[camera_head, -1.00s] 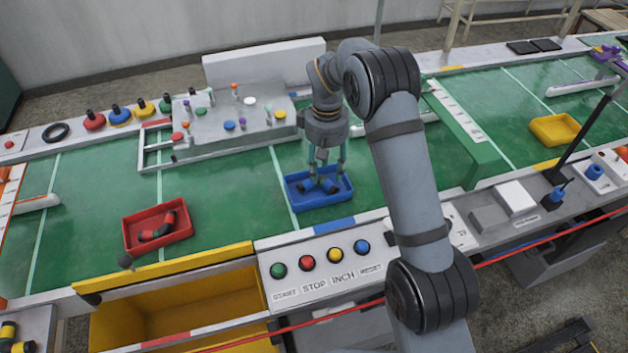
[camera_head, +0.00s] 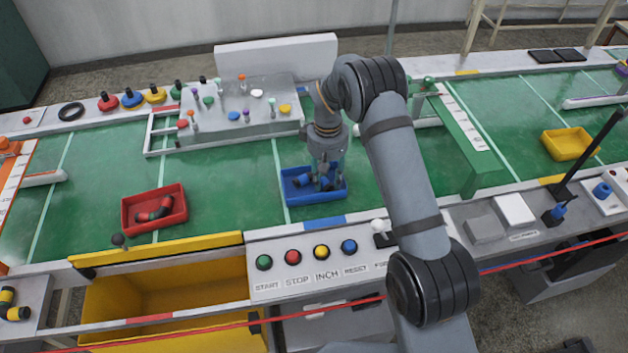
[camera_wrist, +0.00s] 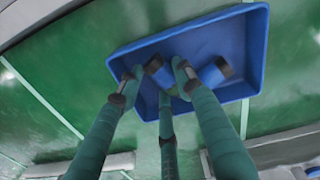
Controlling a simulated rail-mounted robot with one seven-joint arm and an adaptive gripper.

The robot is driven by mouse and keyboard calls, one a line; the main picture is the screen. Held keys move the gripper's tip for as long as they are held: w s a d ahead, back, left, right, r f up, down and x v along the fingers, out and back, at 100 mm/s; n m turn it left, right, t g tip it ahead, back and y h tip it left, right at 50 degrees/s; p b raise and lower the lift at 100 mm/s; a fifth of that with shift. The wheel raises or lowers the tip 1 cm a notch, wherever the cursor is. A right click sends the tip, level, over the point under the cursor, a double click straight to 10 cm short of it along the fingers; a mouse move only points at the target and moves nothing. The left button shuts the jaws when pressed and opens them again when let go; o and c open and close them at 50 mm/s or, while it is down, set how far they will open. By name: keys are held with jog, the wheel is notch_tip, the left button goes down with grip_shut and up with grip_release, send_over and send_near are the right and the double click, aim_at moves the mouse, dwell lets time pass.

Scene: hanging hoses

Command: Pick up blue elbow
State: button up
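The blue tray (camera_head: 334,194) sits on the green table below my gripper. Blue elbow pieces with dark ends lie in it: one part (camera_wrist: 160,74) is between my fingertips, another (camera_wrist: 211,76) is just to the right. I cannot tell whether these parts are one elbow or two, as my fingers hide the middle. My gripper (camera_head: 325,179), with three green fingers, points down into the tray. In the wrist view its fingertips (camera_wrist: 160,84) stand apart around the blue part. Whether they press on it cannot be made out.
A red tray (camera_head: 128,218) with a dark and red elbow (camera_head: 154,210) stands to the left. A yellow tray (camera_head: 567,145) is at the right. A grey block with colored knobs (camera_head: 240,118) stands behind the blue tray. The green belt between the trays is clear.

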jog(key=c, duration=0.7)
jog(key=shift+c, duration=0.2)
jog(key=shift+r, duration=0.15)
